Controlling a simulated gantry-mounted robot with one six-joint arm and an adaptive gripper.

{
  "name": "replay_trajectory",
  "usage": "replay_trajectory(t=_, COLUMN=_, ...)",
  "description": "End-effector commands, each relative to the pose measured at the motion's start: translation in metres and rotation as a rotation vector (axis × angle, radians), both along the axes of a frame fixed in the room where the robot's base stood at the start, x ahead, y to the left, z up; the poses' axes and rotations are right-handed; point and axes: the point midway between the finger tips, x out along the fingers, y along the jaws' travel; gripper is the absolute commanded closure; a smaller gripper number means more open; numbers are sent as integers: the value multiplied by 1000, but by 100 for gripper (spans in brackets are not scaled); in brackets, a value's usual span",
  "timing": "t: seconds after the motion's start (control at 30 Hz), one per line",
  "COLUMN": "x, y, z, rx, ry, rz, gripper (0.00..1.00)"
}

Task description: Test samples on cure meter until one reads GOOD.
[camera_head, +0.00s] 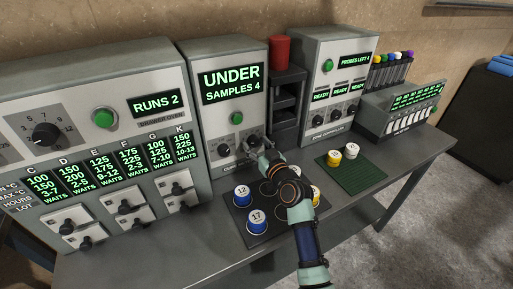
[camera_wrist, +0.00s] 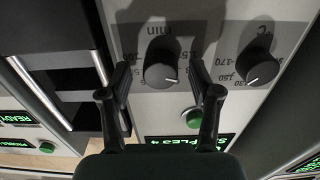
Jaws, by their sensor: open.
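The cure meter (camera_head: 222,60) shows UNDER and SAMPLES 4 on its display. It has a green button (camera_head: 237,118) and knobs below it. My gripper (camera_head: 254,143) is at the meter's front, by its lower knobs. In the wrist view my open fingers stand on either side of the knob marked min (camera_wrist: 161,68); whether they touch it is unclear. A second knob marked °C (camera_wrist: 262,70) is beside it. Blue sample cups 12 (camera_head: 242,191) and 17 (camera_head: 257,216) stand on the dark mat (camera_head: 234,221). A yellow cup (camera_head: 316,196) there is partly hidden by my arm.
A yellow cup (camera_head: 334,158) and a white cup (camera_head: 352,149) stand on a green mat (camera_head: 364,178). The draw oven (camera_head: 95,75) is at left.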

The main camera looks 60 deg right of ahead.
Motion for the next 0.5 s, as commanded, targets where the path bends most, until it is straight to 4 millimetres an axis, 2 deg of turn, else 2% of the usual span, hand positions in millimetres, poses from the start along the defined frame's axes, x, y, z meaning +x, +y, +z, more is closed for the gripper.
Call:
replay_trajectory(t=0.27, x=3, y=-1, z=0, rx=0, ry=0, rz=0, gripper=37)
replay_trajectory(t=0.5, x=3, y=-1, z=0, rx=0, ry=0, rz=1, gripper=77)
